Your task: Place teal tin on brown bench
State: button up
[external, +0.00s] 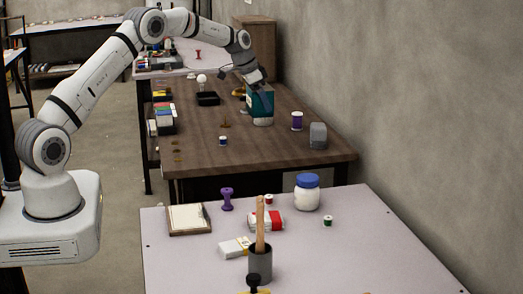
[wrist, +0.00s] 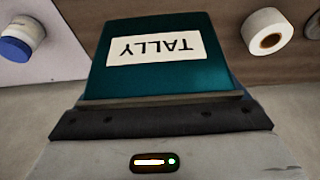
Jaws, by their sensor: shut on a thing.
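The teal tin (external: 262,103) is upright at my gripper (external: 258,82), over the right side of the brown bench (external: 240,155). In the wrist view the teal tin (wrist: 150,75) fills the middle, with a white TALLY label that reads upside down. I cannot tell whether the tin's base touches the bench top.
The front middle is clear. A pale bench (external: 350,250) with a blue-lidded jar (external: 307,192) stands nearer.

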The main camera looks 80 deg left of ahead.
aim_at(249, 99)
notch_tip(249, 99, down, 10)
jog(key=shift+r+p, duration=0.1)
jog(key=shift+p, duration=0.6)
jog(key=shift+f, duration=0.2)
jog(key=o, duration=0.9)
jog(key=shift+c, duration=0.2)
jog(key=shift+s+r, duration=0.1)
jog(key=shift+r, duration=0.4)
jog(key=b+v, duration=0.1)
jog(key=v, duration=1)
jog(key=shift+s+r+b, duration=0.1)
jog(key=shift+s+b, duration=0.1)
jog(key=shift+b, duration=0.15)
